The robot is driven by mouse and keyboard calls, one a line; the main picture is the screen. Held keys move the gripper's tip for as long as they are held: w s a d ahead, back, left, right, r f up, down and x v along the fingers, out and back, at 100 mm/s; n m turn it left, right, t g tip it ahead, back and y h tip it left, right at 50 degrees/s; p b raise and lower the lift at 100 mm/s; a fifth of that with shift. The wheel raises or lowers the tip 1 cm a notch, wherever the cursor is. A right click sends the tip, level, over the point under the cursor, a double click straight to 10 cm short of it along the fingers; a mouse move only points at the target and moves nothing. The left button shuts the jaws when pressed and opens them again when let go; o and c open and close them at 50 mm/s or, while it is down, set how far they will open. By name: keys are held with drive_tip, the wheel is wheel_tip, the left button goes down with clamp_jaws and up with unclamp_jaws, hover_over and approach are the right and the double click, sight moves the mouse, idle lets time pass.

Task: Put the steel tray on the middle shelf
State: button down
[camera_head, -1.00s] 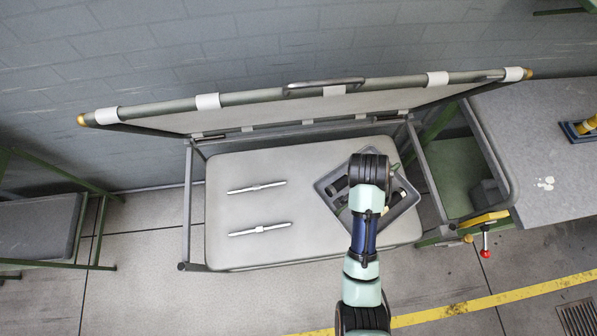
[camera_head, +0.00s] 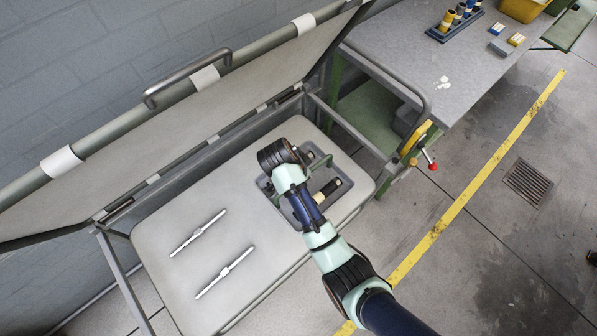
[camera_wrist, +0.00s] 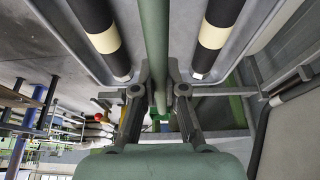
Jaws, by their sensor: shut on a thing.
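The steel tray (camera_head: 350,203) is grey, with rounded corners, at the right end of a pale padded top. It holds black-and-cream cylinders (camera_head: 327,190), two of which show in the wrist view (camera_wrist: 222,25). A green bar (camera_wrist: 154,35), apparently the tray's handle, runs over its middle. My gripper (camera_wrist: 160,92) is shut on this green bar, with one finger on each side. My wrist hides part of the tray in the head view. I cannot tell whether the tray touches the top. I cannot tell which surface is the middle shelf.
A raised lid (camera_head: 225,100) with a metal handle stands behind the pale top. Two thin white bars (camera_head: 198,232) lie on that top. A grey workbench (camera_head: 440,60) stands at the right, with a green lower shelf (camera_head: 365,112).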

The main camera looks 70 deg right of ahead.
wheel_tip(320, 180, down, 15)
drive_tip(key=b, duration=0.5)
drive_tip(key=shift+f, duration=0.15)
drive_tip(key=shift+f, duration=0.15)
drive_tip(key=c, duration=1.2)
unclamp_jaws()
drive_tip(key=p+v, duration=0.4)
drive_tip(key=v, duration=0.8)
